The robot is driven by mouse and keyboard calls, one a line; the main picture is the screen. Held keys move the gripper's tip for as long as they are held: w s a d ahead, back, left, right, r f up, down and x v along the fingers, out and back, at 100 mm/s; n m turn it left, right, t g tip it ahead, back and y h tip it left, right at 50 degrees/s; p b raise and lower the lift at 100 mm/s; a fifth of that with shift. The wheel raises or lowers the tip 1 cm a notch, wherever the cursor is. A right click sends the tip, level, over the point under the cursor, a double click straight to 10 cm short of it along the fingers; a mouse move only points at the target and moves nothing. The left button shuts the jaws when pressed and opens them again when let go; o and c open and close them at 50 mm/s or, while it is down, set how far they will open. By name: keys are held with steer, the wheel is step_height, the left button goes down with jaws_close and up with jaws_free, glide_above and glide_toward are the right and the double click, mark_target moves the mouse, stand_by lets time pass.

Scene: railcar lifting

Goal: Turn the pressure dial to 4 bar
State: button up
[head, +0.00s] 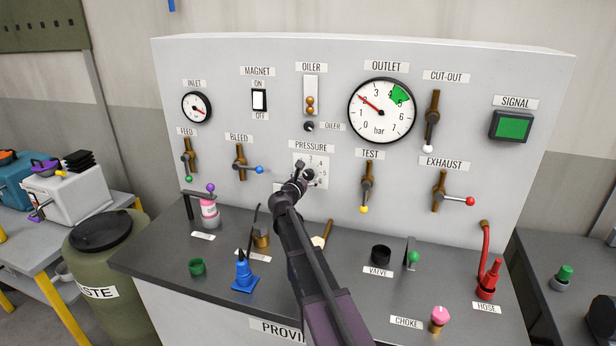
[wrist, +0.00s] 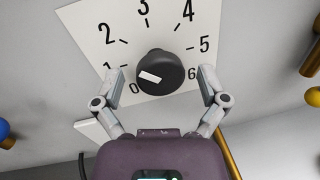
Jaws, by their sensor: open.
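The pressure dial is a round black knob (wrist: 160,72) with a white mark, on a white plate (wrist: 92,28) with a scale from 0 to 6. In the wrist view the mark lies on the knob's left side, toward the 1. My gripper (wrist: 163,78) is open, one finger on each side of the knob, with gaps showing; I cannot tell how deep the fingers reach. In the head view my gripper (head: 303,175) is in front of the PRESSURE plate (head: 323,162) and hides much of it. The OUTLET gauge (head: 381,110) has its red needle pointing upper left, outside the green sector.
Valve levers flank the dial: BLEED (head: 240,162) at left, TEST (head: 366,187) at right.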

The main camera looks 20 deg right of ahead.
steer(key=shift+w+d, duration=0.15)
steer(key=shift+d, duration=0.05)
steer(key=c, duration=1.2)
steer(key=shift+o, duration=0.2)
